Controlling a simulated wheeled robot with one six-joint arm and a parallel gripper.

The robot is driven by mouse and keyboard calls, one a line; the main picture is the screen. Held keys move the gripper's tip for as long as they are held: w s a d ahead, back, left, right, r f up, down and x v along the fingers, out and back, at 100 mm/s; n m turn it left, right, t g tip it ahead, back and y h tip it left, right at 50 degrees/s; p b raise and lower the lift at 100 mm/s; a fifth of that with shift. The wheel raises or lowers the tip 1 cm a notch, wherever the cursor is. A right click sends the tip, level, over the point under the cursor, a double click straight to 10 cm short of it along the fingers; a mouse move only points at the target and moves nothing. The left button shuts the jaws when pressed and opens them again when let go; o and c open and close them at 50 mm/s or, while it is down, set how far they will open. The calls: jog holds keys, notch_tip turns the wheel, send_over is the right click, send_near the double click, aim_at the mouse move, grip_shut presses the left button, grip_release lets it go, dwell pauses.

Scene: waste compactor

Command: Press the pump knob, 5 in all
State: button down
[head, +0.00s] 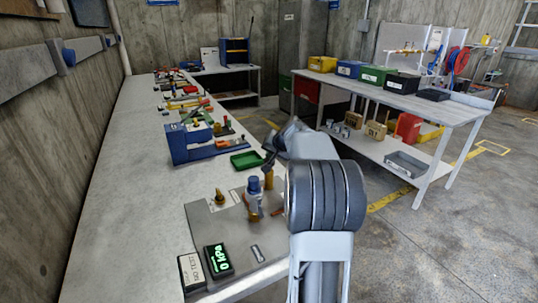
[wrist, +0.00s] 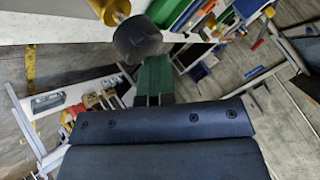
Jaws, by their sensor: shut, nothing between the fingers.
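The pump knob (wrist: 137,38) is dark and round on a brass stem (wrist: 110,10), close to the camera at the upper left of the wrist view. The gauge (head: 217,260) shows green digits reading 0 kPa.
A blue-topped fitting (head: 253,186) and a brass fitting (head: 219,198) stand on the panel. A green tray (head: 247,160) and a blue fixture (head: 188,143) lie beyond. A second table (head: 430,108) with bins stands right; floor lies between.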

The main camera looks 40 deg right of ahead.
jog(key=shift+f+b, duration=0.35)
jog(key=shift+f, duration=0.25)
jog(key=shift+r, duration=0.15)
jog(key=shift+r+p, duration=1.7)
jog(key=shift+r, duration=0.6)
notch_tip(320, 180, up, 5)
jog(key=p, duration=0.3)
jog(key=shift+p, duration=0.3)
dwell(1.5)
